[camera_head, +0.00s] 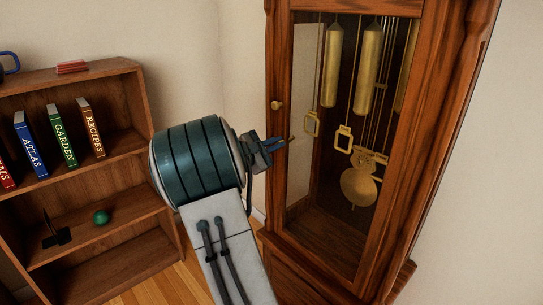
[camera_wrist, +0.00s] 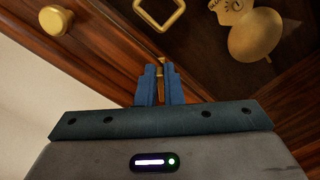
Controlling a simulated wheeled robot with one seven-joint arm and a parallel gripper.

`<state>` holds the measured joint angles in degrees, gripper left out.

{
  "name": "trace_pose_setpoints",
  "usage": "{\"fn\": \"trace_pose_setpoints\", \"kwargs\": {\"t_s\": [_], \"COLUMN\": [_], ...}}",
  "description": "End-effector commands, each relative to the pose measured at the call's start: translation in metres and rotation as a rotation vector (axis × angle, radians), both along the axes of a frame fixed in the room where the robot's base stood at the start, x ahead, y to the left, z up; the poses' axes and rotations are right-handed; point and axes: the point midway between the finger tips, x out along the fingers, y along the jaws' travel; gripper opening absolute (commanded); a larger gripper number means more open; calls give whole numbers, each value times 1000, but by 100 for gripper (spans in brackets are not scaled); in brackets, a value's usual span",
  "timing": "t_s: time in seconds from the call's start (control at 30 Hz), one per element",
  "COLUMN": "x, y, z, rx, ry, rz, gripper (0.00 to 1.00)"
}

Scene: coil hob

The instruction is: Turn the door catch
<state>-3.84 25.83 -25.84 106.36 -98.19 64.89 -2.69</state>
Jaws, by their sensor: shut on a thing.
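A tall wooden clock case with a glazed door (camera_head: 277,60) stands right of centre in the head view. The small brass door catch (camera_head: 291,139) sticks out at the door's left edge. In the wrist view the catch (camera_wrist: 160,62) shows as a thin brass piece between the blue fingertips. My gripper (camera_head: 278,144) is shut on the catch; in the wrist view its fingers (camera_wrist: 159,80) cover most of it. A round brass knob (camera_head: 277,105) sits on the door frame above the catch and also shows in the wrist view (camera_wrist: 56,20). The door looks closed.
Brass weights (camera_head: 368,55) and a pendulum (camera_head: 358,187) hang inside the case. A wooden bookshelf (camera_head: 130,143) with several books and a green ball (camera_head: 101,217) stands at left. Pale wall lies between shelf and clock.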

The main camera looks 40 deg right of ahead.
Motion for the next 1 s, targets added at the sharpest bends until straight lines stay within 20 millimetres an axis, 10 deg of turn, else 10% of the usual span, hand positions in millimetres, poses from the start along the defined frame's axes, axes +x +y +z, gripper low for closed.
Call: {"fn": "trace_pose_setpoints", "kwargs": {"t_s": [1.0], "x": [-3], "y": [1], "z": [-13], "rx": [60], "ry": [-796], "rz": [11], "gripper": [0]}}
